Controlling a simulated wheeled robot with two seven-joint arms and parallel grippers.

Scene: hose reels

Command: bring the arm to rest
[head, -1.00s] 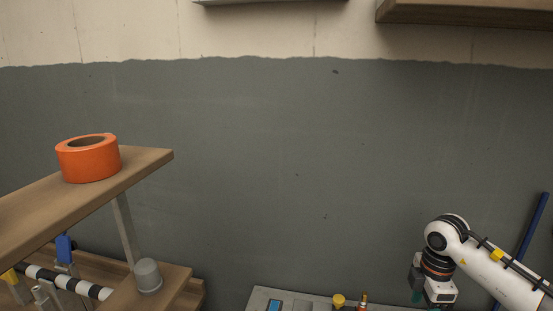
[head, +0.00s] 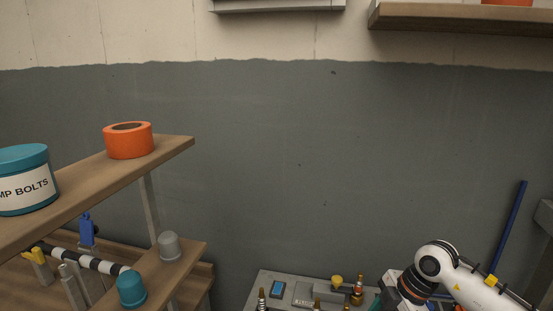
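One white arm of mine shows in the head view, coming in from the lower right. Its dark wrist section points down and left near the bottom edge. The gripper at its end is cut off or hidden at the bottom edge, so its fingers do not show. My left arm and gripper are not in the picture.
At the left, wooden shelves (head: 165,150) hold an orange tape roll (head: 129,142), a teal bolts tub (head: 25,182) and a grey cup (head: 169,246). A grey bench (head: 255,293) with small brass fittings stands below. A blue pole (head: 508,230) leans at right. The middle wall is clear.

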